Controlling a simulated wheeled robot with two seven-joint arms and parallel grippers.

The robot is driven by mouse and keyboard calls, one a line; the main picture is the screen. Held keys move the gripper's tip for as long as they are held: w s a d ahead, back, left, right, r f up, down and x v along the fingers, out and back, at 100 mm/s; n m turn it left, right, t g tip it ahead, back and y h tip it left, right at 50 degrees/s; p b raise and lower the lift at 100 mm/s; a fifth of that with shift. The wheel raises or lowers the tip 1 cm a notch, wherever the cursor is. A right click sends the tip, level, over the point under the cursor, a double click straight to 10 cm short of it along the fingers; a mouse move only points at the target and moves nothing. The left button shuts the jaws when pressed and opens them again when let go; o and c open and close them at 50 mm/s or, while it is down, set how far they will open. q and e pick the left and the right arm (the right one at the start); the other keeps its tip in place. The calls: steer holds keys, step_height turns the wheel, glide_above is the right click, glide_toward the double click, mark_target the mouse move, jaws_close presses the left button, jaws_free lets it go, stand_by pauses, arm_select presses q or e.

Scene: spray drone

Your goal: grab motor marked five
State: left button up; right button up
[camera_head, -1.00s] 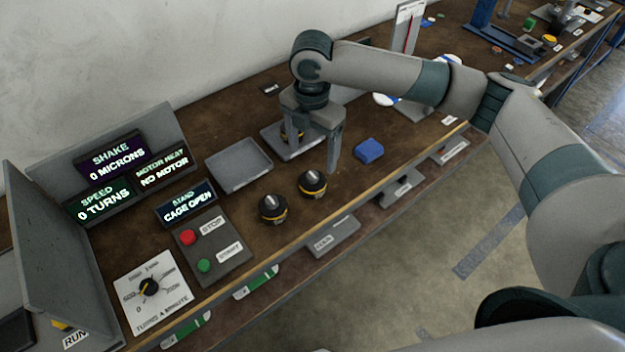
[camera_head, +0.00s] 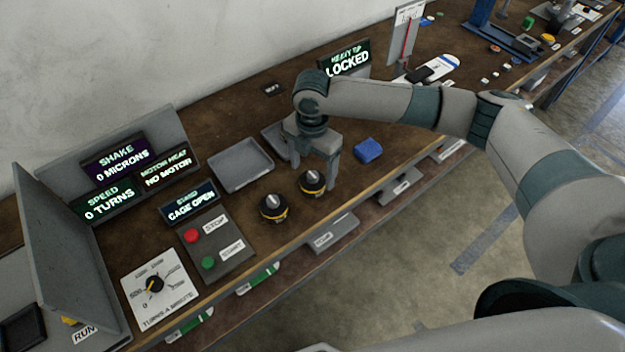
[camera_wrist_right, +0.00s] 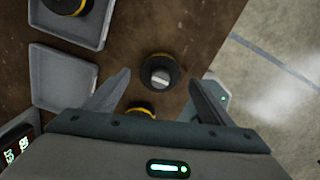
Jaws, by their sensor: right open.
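Two black motors with yellow bands and silver shafts stand upright on the bench, a left one (camera_head: 273,208) and a right one (camera_head: 311,183). No number is readable on either. My right gripper (camera_head: 313,172) is open and empty, fingers pointing down, above and just behind the right motor. In the right wrist view, the open fingers (camera_wrist_right: 160,92) frame one motor (camera_wrist_right: 160,72) lying a little beyond the tips and a second one (camera_wrist_right: 140,112) partly hidden by the gripper body. A third motor (camera_wrist_right: 68,4) sits in a grey tray. My left gripper is out of view.
An empty grey tray (camera_head: 240,165) lies left of my gripper; the third motor's tray (camera_head: 274,142) is mostly hidden behind it. A blue block (camera_head: 368,150) lies to the right. A control panel (camera_head: 216,243) and displays stand left. The bench's front edge is close to the motors.

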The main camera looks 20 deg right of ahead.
mark_target(313, 184)
steer(key=shift+f, duration=1.3)
steer(key=shift+c, duration=0.4)
steer(key=c, duration=1.5)
